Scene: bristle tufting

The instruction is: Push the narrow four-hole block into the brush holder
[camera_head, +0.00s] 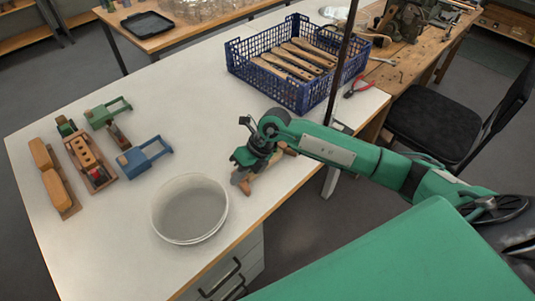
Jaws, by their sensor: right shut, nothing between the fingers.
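My right gripper (241,169) is at the end of the green arm that reaches in from the right, low over the white table. It is shut and holds nothing. A light-brown wooden piece (287,148) shows beside and partly under it; the gripper hides much of it, so I cannot tell whether it is the brush holder or the narrow four-hole block, or whether they touch. A wooden block with several holes (82,150) lies in a brown tray (107,176) at the left. My left gripper is not in view.
A round white tub (190,209) stands near the front edge, left of my right gripper. A blue crate (300,88) with wooden-handled tools is behind it. Blue (146,157) and green (107,112) pieces and a long wooden piece (52,176) lie left. The middle is clear.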

